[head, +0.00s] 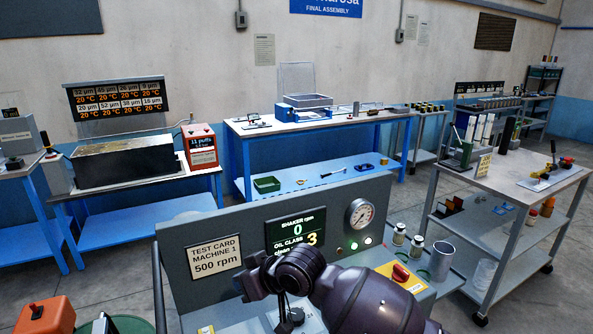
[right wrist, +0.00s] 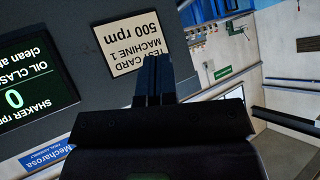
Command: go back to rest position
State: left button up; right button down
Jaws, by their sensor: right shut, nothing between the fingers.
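My right arm reaches in from the bottom of the head view, in front of the shaker machine's grey panel (head: 300,212). My right gripper (right wrist: 153,80) shows in the right wrist view with its two dark fingers together and nothing between them. The card also shows in the head view (head: 215,258), left of the arm. My left gripper is in neither view.
A wheeled cart (head: 505,180) is at right; blue benches (head: 310,122) stand behind. Grey floor lies between.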

jog(key=s+d+f+m+t+h, duration=0.15)
jog(key=d+t, duration=0.35)
jog(key=d, duration=0.6)
jog(key=d+f+m+t+h, duration=0.25)
jog(key=d+t, duration=0.25)
jog(key=d, duration=0.6)
jog(key=s+d+f+m+g+h, duration=0.1)
jog(key=s+d+f+m+h, duration=0.1)
jog(key=s+d+f, duration=0.6)
jog(key=s+d+f+m+g+h, duration=0.2)
jog(key=s+d+f+h, duration=0.2)
jog(key=s+d+f, duration=0.5)
jog(key=s+f, duration=0.1)
jog(key=s, duration=0.5)
jog(key=shift+s+f+m, duration=0.25)
jog(key=shift+f+m, duration=0.1)
jog(key=shift+m, duration=0.05)
